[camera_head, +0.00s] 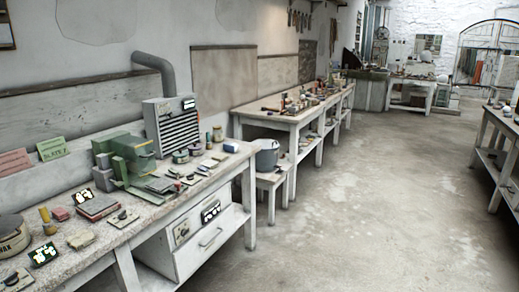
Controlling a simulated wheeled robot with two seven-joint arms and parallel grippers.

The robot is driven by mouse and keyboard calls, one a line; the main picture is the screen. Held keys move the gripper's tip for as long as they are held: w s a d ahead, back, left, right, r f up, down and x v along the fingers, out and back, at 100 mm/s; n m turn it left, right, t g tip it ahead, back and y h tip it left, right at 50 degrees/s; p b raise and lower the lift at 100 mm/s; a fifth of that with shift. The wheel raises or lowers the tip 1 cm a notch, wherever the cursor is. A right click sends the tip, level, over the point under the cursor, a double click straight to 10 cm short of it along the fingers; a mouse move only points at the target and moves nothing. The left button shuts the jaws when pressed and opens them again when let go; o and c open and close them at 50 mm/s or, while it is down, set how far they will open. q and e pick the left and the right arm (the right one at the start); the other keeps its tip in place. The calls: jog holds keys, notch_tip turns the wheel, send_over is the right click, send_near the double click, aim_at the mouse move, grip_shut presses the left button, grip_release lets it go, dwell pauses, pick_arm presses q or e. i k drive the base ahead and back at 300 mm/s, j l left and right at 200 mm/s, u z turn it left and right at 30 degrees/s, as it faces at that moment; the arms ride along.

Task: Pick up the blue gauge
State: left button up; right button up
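A small blue block-like thing (231,147) lies near the far end of the left workbench (150,216). It is too small to tell whether it is the blue gauge. Two small dark devices with lit displays stand on the same bench, one near the front edge (43,254) and one farther back (83,196). Neither of my grippers is in view.
A green machine (124,160) and a grey vented box (172,124) stand on the left bench among several small items. A grey bucket (267,156) sits on a low stool beyond it. Another bench (500,150) stands at the right. The floor (370,210) between is clear.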

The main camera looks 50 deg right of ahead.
aim_at(229, 147)
jog(key=z, duration=1.45)
